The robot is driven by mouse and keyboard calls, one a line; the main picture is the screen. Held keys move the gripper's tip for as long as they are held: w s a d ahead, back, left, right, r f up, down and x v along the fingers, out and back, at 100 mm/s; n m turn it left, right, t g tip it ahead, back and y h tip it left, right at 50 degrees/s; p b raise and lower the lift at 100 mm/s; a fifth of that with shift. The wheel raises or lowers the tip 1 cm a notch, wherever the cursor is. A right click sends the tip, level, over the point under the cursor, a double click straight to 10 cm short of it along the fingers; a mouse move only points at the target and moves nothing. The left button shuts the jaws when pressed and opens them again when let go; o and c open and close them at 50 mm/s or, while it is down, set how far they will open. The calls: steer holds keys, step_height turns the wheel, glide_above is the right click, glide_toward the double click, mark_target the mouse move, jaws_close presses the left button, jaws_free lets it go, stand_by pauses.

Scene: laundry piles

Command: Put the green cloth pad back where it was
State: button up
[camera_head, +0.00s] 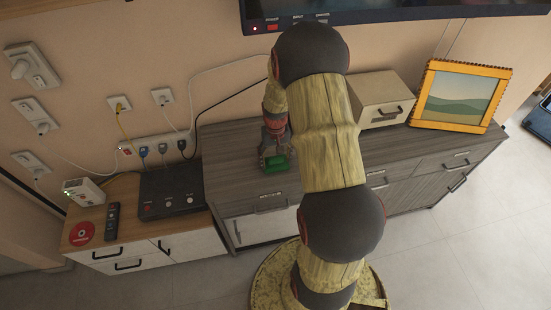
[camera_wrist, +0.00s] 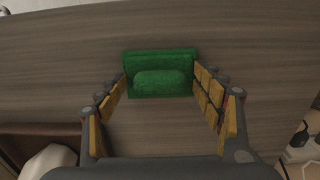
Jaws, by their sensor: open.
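The green cloth pad (camera_head: 277,164) lies on the grey wooden top of the dresser (camera_head: 240,150), near its front edge. In the wrist view the pad (camera_wrist: 160,74) is a green block with a raised middle, lying flat on the wood. My gripper (camera_head: 275,150) is right over the pad in the head view. In the wrist view my gripper (camera_wrist: 162,92) is open, with one finger to each side of the pad. The left fingertip is close to the pad's left edge; I cannot tell whether either finger touches it.
A beige drawer box (camera_head: 380,98) and an orange-framed picture (camera_head: 460,96) stand further right on the dresser. A black device (camera_head: 171,192), a remote (camera_head: 112,221) and a red disc (camera_head: 81,233) lie on the lower cabinet at left. Cables hang along the wall. The top left of the pad is clear.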

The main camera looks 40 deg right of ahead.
mark_target(276, 158)
steer(key=a+r+n+t+p, duration=0.1)
steer(key=a+r, duration=0.2)
steer(key=r, duration=0.8)
steer(key=a+r+n+p, duration=0.15)
steer(key=a+r, duration=0.25)
steer(key=r, duration=0.7)
steer(key=s+a+r+n+t, duration=0.2)
steer(key=s+a+r, duration=0.5)
steer(key=a, duration=0.3)
steer(key=s+a+r+n+t, duration=0.2)
steer(key=s+a+r, duration=0.5)
steer(key=a, duration=0.3)
steer(key=shift+s+r+t, duration=0.25)
steer(key=shift+r+t, duration=0.05)
steer(key=shift+r, duration=0.45)
